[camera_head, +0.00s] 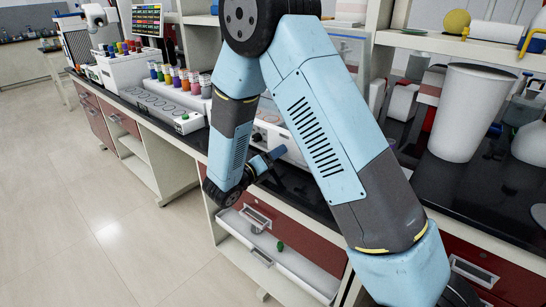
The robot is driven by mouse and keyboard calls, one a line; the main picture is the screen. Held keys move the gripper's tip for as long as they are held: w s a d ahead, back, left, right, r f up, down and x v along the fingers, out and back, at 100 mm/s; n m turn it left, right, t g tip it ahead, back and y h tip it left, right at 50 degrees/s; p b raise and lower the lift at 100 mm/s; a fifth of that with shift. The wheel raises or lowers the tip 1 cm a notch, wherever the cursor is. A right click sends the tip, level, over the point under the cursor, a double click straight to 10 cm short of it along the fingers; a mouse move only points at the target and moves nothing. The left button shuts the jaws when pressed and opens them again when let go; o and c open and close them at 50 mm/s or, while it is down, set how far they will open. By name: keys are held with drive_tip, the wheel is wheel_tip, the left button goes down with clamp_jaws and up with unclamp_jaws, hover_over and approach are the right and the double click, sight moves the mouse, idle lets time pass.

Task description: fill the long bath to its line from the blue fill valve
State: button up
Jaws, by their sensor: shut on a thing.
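My arm folds across the middle of the view. Its wrist end, with my gripper (278,153), reaches the front of a white bench unit (290,137) and is partly covered by my own arm. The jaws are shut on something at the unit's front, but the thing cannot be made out. I cannot tell whether this white unit is the long bath. No water line or water level shows. The blue fill valve cannot be picked out.
A long white unit (165,106) with round positions and colored-cap bottles (183,77) stands left on the black bench. An open drawer (285,262) with a small green item juts below my wrist. A white bin (462,110) stands right. The floor (110,200) at left is clear.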

drive_tip(key=m, duration=0.4)
drive_tip(key=shift+f, duration=0.1)
drive_tip(key=shift+m, duration=2.7)
drive_tip(key=o, duration=1)
drive_tip(key=shift+o, duration=0.2)
drive_tip(key=v, duration=1.4)
